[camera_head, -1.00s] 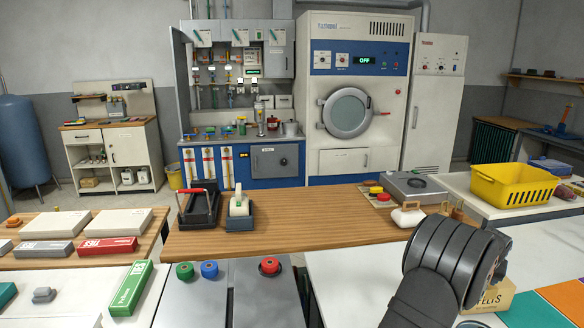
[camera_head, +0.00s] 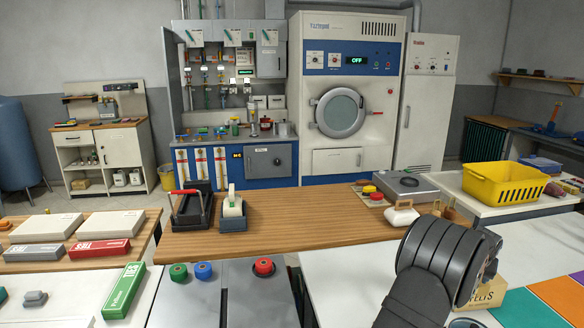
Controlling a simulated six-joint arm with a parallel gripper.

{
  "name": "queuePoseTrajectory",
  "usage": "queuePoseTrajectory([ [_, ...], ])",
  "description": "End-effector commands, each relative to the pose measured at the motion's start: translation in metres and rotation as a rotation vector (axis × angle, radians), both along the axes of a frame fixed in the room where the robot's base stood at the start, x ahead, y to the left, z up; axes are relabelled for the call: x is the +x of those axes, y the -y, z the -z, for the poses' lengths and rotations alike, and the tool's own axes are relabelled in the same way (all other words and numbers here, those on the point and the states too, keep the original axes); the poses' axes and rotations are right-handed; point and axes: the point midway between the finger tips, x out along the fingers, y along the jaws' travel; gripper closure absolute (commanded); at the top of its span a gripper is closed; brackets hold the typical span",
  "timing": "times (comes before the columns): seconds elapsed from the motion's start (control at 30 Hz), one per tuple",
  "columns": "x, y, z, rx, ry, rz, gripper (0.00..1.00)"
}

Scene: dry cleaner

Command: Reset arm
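My arm shows at the lower right of the head view as a dark, ribbed, rounded link over the white table. No gripper fingers can be made out, so my gripper is out of sight behind or beyond this link. The arm partly covers a tan box with lettering (camera_head: 490,292) on the white table (camera_head: 345,285). Nothing is seen held.
A wooden counter (camera_head: 290,228) holds a tape dispenser (camera_head: 233,210) and a black tray with a red handle (camera_head: 190,207). Red, blue and green knobs sit in front. A yellow basket (camera_head: 505,183) stands at the right. The counter's middle is clear.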

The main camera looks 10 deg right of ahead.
Motion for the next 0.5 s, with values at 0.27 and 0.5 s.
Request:
queuePoseTrajectory([
  [0.27,0.012,0.012,0.006,-0.006,0.004,0.001,0.3],
  [0.5,-0.011,0.014,-0.03,-0.002,0.001,0.004,0.3],
])
